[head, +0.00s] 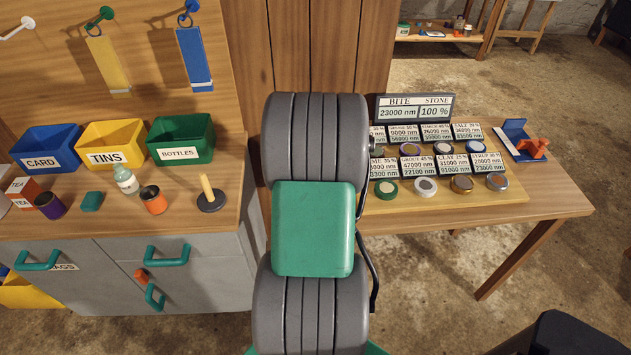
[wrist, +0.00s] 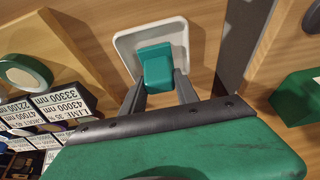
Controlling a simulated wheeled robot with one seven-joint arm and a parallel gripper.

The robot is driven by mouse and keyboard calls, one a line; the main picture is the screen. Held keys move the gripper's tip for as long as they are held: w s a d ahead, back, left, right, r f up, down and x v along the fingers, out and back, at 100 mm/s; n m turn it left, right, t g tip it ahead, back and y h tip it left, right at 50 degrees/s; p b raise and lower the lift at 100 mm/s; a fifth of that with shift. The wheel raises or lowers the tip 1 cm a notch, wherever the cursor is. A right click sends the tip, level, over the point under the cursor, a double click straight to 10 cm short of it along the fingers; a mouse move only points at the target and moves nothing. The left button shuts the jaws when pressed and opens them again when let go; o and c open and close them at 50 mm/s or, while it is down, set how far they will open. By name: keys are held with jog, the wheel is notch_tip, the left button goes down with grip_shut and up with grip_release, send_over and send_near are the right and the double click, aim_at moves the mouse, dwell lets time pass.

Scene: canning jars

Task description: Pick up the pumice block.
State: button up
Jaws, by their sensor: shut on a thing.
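In the wrist view my gripper (wrist: 163,82) is shut on a small teal block, which I take to be the pumice block (wrist: 157,70). The block is between the two grey fingers, over a white square dish (wrist: 125,45) with a rounded rim. I cannot tell whether the block still touches the dish. In the head view my own arm hides the gripper, the held block and the dish.
Labelled jar lids (head: 424,187) and signs stand on a wooden board (head: 500,205) beside the dish. A gap separates this table from the left counter, which holds a black-based spindle (head: 211,203), a bottle (head: 126,181), cans and bins, including a green bin (head: 181,139).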

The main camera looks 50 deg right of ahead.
grip_shut()
jog(key=shift+r, duration=0.2)
